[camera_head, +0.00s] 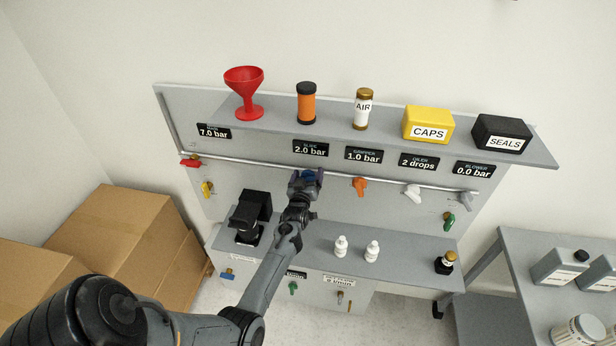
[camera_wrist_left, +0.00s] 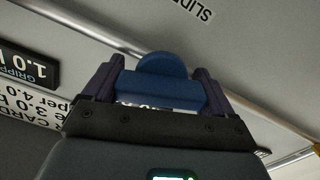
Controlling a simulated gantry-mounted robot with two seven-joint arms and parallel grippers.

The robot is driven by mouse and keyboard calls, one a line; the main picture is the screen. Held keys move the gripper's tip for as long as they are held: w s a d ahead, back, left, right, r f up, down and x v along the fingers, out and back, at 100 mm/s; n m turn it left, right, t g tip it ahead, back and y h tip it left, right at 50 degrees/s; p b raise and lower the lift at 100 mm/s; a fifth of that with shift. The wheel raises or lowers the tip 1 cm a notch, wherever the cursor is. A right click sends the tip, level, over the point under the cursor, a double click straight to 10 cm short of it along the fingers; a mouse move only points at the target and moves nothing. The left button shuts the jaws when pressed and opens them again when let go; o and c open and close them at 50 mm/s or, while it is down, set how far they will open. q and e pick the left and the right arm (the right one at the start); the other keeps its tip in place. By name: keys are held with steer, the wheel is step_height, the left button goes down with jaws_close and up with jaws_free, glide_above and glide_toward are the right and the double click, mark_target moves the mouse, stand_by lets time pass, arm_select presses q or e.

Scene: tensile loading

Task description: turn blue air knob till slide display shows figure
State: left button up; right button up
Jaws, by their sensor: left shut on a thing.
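My left gripper (camera_head: 305,178) is at the pipe on the upright panel, just below the slide display (camera_head: 310,148), which reads 2.0 bar. In the left wrist view, its two dark fingers (camera_wrist_left: 160,92) stand on either side of the blue air knob (camera_wrist_left: 162,68) and are shut on it. In the head view the blue knob is mostly hidden by the gripper. A label starting "SLIDE" (camera_wrist_left: 190,10) shows upside down near the knob. A card with figures (camera_wrist_left: 25,105) is partly cut off in the wrist view. My right gripper is not in view.
An orange knob (camera_head: 360,185), a white knob (camera_head: 411,190) and a red knob (camera_head: 190,162) sit along the same pipe. The shelf above holds a red funnel (camera_head: 243,92) and a CAPS box (camera_head: 428,124). A black device (camera_head: 250,215) stands below left.

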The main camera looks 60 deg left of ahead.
arm_select(q)
steer(key=shift+r+n, duration=0.1)
steer(key=shift+n, duration=1.1)
steer(key=o, duration=0.8)
steer(key=shift+o, duration=0.2)
steer(key=shift+s, duration=0.1)
steer(key=v, duration=1)
steer(key=shift+s+d, duration=0.2)
steer(key=shift+d, duration=0.1)
